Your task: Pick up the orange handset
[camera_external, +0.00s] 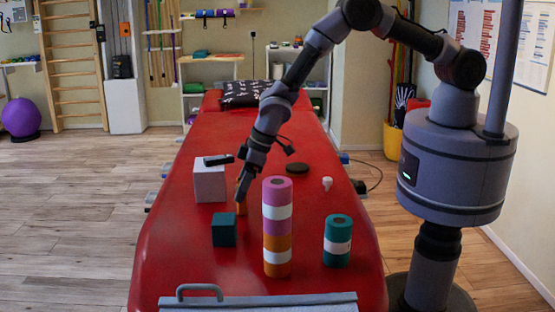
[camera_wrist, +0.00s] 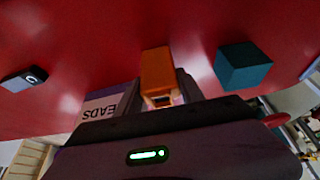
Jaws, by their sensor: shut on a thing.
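The orange handset (camera_wrist: 157,65) is a small upright block between the fingers of my gripper (camera_wrist: 160,92) in the wrist view. My gripper is shut on it. In the external view my gripper (camera_external: 243,187) points down at the red table, and only a strip of the orange handset (camera_external: 241,208) shows below the fingers. I cannot tell whether its lower end touches the table.
On the red table (camera_external: 180,262), a white box (camera_external: 209,185) stands left of my gripper and a teal cube (camera_external: 224,230) in front. A pink-and-orange roll stack (camera_external: 277,192), teal roll (camera_external: 337,243), white piece (camera_external: 327,184) and dark disc (camera_external: 297,169) are to the right.

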